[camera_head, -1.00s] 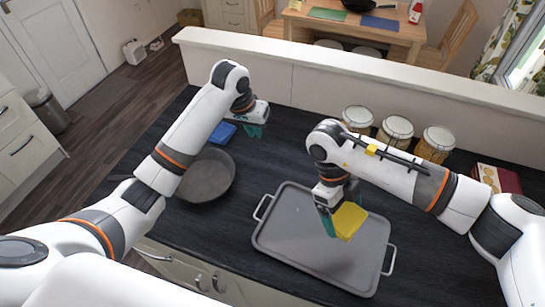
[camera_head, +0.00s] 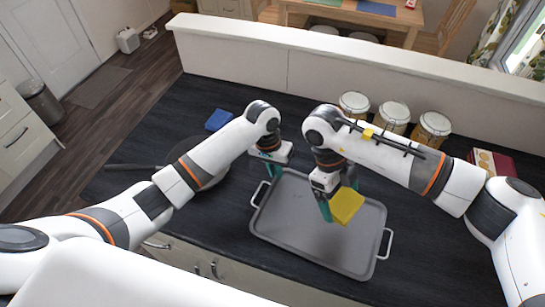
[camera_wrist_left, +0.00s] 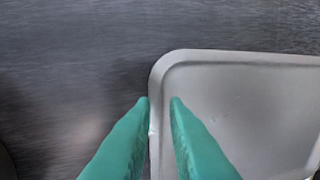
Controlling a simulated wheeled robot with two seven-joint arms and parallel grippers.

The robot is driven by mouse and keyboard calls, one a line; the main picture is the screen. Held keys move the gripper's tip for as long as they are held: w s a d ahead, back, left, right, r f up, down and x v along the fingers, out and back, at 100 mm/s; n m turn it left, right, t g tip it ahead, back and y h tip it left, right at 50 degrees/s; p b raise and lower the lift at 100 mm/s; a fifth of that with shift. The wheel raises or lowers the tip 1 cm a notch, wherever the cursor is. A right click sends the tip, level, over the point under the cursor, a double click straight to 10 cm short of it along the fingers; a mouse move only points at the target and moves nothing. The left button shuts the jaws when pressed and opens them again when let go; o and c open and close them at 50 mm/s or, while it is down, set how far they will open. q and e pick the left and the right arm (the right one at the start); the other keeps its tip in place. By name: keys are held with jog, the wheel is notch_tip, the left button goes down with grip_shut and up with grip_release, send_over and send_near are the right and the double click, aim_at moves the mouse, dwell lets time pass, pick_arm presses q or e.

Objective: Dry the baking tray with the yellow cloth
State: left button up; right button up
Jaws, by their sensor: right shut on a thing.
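The grey baking tray (camera_head: 300,235) lies flat on the dark worktop, with a pale handle at each end. My right gripper (camera_head: 327,210) is shut on the folded yellow cloth (camera_head: 346,206) over the middle of the tray; I cannot tell whether the cloth touches it. My left gripper (camera_head: 271,172) is empty, near the tray's far left corner. In the left wrist view its green fingers (camera_wrist_left: 159,101) are apart, with the rim of the tray (camera_wrist_left: 225,60) showing between and beyond them.
A dark frying pan (camera_head: 212,180) is partly hidden behind my left arm. A blue item (camera_head: 219,119) lies behind it. Several pale-lidded jars (camera_head: 392,117) and a red box (camera_head: 495,162) stand at the back right, before the low white wall (camera_head: 330,75).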

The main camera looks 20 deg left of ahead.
pick_arm(q)
jog(key=shift+d+f, duration=0.2)
jog(key=shift+f, duration=0.8)
grip_shut()
